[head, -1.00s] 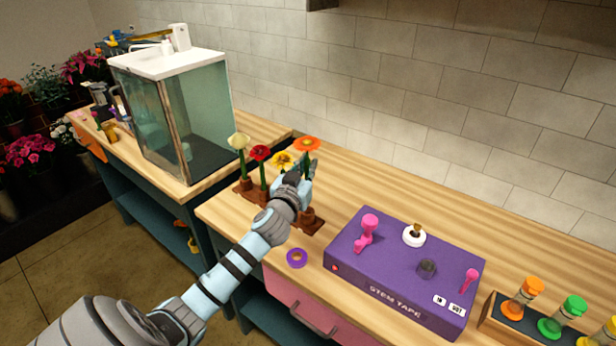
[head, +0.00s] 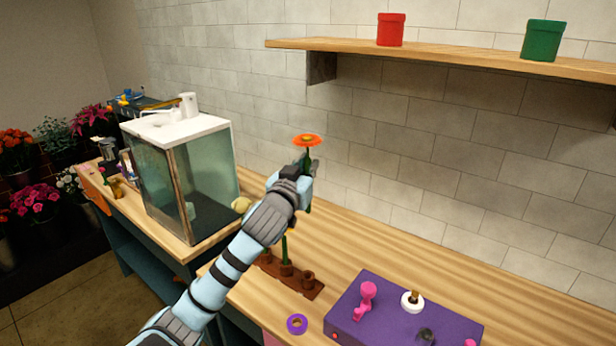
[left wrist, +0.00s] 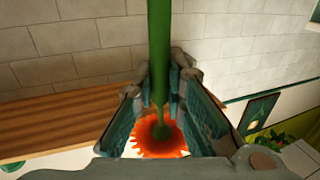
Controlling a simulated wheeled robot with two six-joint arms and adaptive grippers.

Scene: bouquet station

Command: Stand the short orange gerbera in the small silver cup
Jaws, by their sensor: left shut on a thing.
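The orange gerbera (head: 307,140) is held up in my left gripper (head: 305,178), above the bench, with its bloom at the top in the head view. In the left wrist view my left gripper (left wrist: 160,95) is shut around its green stem (left wrist: 159,50), and the orange bloom (left wrist: 150,142) shows beyond the jaws. I cannot pick out the small silver cup for certain. A small dark grey cup-like piece (head: 426,335) sits on the purple box, partly cut off by the frame. My right gripper is not in view.
A brown holder (head: 309,285) stands below my left arm, with a cream flower (head: 241,204) beside the arm. The purple box (head: 375,310) and tape roll (head: 297,324) are in front. A glass tank (head: 190,180) stands left. A shelf (head: 440,55) holds red and green pots.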

